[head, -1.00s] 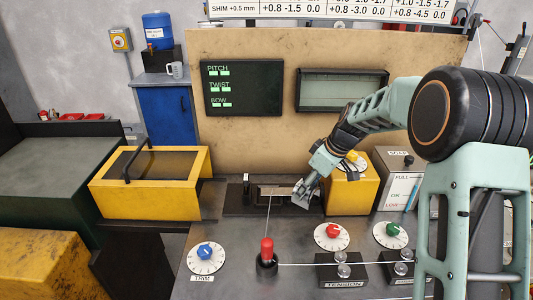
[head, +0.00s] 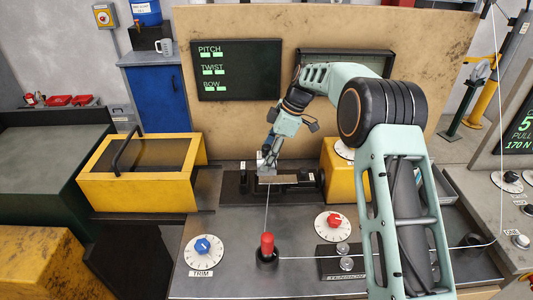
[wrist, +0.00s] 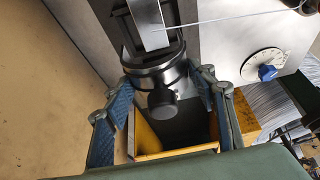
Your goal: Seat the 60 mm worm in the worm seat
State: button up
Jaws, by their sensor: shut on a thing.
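My gripper (head: 267,163) points down over the middle of a dark fixture (head: 235,190) on the bench, which I take for the worm seat. In the wrist view its blue-padded fingers (wrist: 162,82) stand apart on either side of a dark collared cylinder with a round knob (wrist: 163,102), probably the worm, and are shut on it. A flat grey bar (wrist: 150,22) runs beyond the collar in a dark frame. Whether the cylinder rests in the fixture is unclear.
A thin wire runs from the fixture to a red-topped post (head: 267,244). The trim dial (head: 203,250), a red-knob dial (head: 334,225) and tension rollers (head: 343,250) are in front. A yellow lidded box (head: 140,185) stands left; another yellow box (head: 335,170) stands right.

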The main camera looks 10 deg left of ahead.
aim_at(264, 179)
jog(key=shift+f+b, duration=1.6)
jog(key=shift+f, duration=1.3)
jog(key=shift+f+b, duration=1)
jog(key=shift+b, duration=0.25)
jog(key=o, duration=1.6)
jog(key=shift+c, duration=0.2)
jog(key=shift+r, duration=0.1)
jog(key=shift+r+p, duration=2.25)
jog(key=shift+r, duration=1.65)
